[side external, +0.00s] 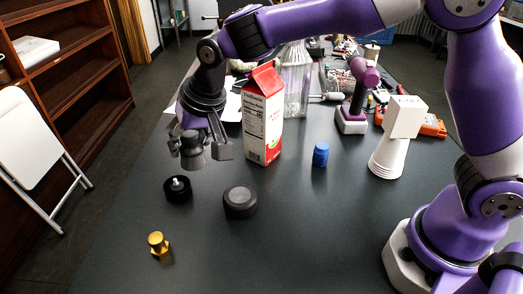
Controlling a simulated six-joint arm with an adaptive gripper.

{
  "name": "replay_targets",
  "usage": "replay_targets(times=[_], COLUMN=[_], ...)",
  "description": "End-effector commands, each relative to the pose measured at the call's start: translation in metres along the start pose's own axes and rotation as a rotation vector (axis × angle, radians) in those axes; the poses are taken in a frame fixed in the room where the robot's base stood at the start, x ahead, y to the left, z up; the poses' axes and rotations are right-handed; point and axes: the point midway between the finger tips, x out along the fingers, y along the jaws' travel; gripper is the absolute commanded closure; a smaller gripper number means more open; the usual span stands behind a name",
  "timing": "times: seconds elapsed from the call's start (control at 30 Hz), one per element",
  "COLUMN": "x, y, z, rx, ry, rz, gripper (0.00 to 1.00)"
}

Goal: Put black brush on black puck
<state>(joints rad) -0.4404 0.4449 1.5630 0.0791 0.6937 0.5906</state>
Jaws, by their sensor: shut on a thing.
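My gripper (200,148) is at the left of the table, pointing down. It is shut on a small dark grey, round-bodied piece (193,158), which I take to be the black brush; the fingers hide part of it. The held piece is in the air above the table. The black puck (240,202) is a wide, low round disc lying flat on the table, nearer the camera and to the right of my gripper. The held piece and the puck are apart.
A round black part with a silver stud (177,188) stands left of the puck. A brass knob (158,244) is at the front left. A red-and-white carton (263,115) stands close right of my gripper, then a blue cylinder (320,155) and white cone-based object (396,138). The front middle is clear.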

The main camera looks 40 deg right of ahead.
Motion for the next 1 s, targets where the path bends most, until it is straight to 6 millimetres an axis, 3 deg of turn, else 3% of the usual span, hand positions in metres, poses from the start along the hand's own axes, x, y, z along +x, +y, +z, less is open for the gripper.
replay_targets(times=[0.2, 0.4, 0.5, 0.63, 1.0], x=[-0.051, -0.089, -0.096, -0.086, -0.018], y=[-0.024, -0.015, -0.009, 0.005, 0.055], z=[0.067, 0.118, 0.129, 0.122, 0.068], rx=[0.003, 0.03, 0.041, 0.053, 0.052], ry=[0.011, 0.035, 0.045, 0.049, 0.047], rz=[0.046, 0.089, 0.1, 0.112, 0.109], gripper=[0.99, 0.99, 0.99, 0.99, 0.99])
